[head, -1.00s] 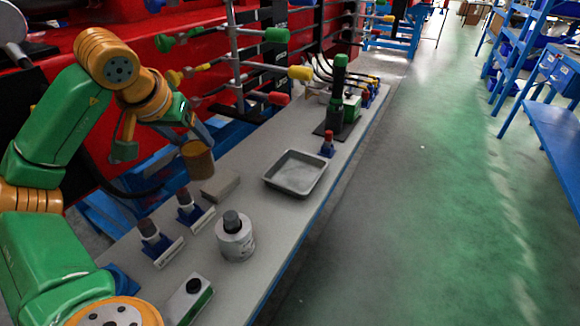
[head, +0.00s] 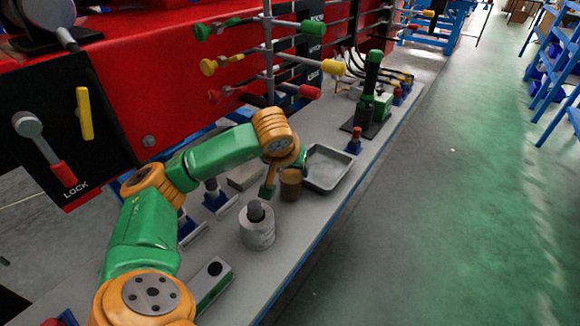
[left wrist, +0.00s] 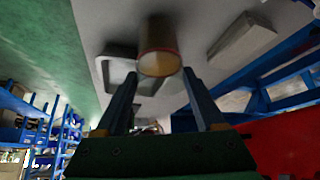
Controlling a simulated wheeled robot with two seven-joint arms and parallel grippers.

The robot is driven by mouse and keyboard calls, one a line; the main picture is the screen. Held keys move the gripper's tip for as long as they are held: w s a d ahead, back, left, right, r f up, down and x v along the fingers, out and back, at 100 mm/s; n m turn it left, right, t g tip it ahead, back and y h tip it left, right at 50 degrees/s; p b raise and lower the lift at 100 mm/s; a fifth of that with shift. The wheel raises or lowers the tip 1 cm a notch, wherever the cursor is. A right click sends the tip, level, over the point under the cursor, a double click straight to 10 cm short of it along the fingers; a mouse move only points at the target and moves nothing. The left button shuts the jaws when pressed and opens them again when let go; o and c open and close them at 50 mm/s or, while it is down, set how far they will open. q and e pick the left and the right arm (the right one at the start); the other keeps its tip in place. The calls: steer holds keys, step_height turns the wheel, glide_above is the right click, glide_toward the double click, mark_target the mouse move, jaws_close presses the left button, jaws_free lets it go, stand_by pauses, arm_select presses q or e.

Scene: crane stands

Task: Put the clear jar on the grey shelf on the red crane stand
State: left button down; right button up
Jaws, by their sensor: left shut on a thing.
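The jar (head: 291,186), tan-amber in colour, is held in my left gripper (head: 285,165), just left of the metal tray. Part of the jar's top is hidden by the gripper in the head view. In the left wrist view the jar (left wrist: 159,50) shows at the tips of the two fingers (left wrist: 160,85), with a round end facing the camera. The grey shelf (head: 300,225) runs along the front of the red crane stand (head: 180,60). The jar appears over this shelf; I cannot tell whether it touches it. My right gripper is out of view.
The metal tray (head: 345,182) is close to the jar on the right. A grey-white canister (head: 257,232) with a dark top stands nearer. A pale block (head: 243,178) and blue holders (head: 217,200) lie left. A green-and-black device (head: 371,100) stands farther back.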

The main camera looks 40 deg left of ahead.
arm_select(q)
steer(key=shift+f, duration=0.1)
jaws_free()
steer(key=shift+r, duration=0.3)
steer(key=p+v, duration=0.2)
steer(key=v, duration=0.9)
steer(key=shift+s+r+p, duration=0.25)
steer(key=shift+r+p, duration=0.05)
steer(key=shift+p, duration=0.05)
steer(key=shift+d, duration=0.15)
